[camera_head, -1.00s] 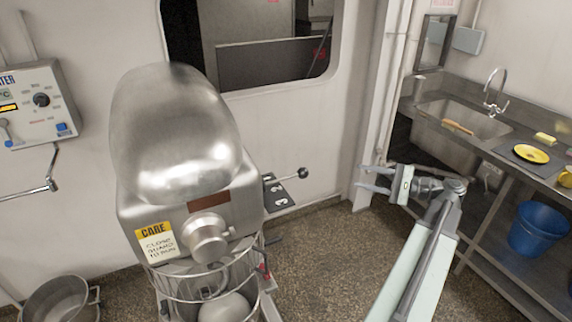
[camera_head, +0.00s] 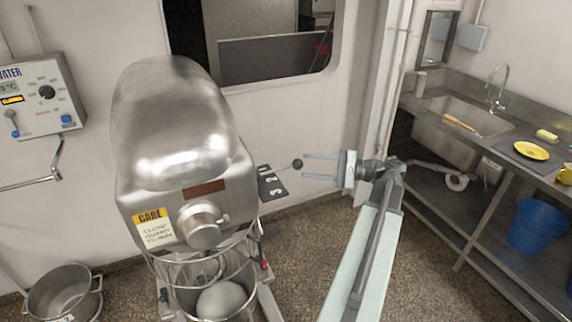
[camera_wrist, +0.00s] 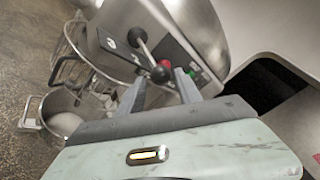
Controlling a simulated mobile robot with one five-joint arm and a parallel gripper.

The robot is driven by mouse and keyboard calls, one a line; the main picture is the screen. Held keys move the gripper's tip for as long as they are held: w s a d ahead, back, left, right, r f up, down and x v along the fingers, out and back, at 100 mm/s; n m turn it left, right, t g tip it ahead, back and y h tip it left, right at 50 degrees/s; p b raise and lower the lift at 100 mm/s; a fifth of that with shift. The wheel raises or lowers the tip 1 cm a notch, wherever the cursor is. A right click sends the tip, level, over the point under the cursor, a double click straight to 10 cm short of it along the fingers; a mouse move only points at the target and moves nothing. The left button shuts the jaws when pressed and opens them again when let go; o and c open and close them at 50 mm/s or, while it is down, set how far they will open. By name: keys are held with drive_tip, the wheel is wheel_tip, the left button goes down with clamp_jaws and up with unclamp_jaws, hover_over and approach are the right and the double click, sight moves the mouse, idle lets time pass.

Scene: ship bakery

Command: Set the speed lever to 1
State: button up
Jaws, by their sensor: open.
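The speed lever (camera_head: 297,163) is a thin metal rod with a dark ball knob, sticking out from the right side of the steel mixer (camera_head: 172,135). Its dark number plate (camera_head: 271,184) has white digits; I cannot tell which one the lever is set to. In the wrist view the lever's knob (camera_wrist: 160,75) lies ahead, between the lines of my two fingers. My gripper (camera_head: 304,166) is open and empty, its fingertips close to the knob on its right. I cannot tell whether they touch it.
The wrist view shows a red button (camera_wrist: 166,64) and a green button (camera_wrist: 191,73) by the lever. A wire guard and bowl (camera_head: 222,298) sit under the mixer head. A pot (camera_head: 64,290) stands on the floor at left. A sink counter (camera_head: 520,145) runs along the right.

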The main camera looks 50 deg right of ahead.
sight(279, 169)
drive_tip(key=x, duration=0.7)
drive_tip(key=shift+w, duration=0.2)
clamp_jaws()
idle(1.2)
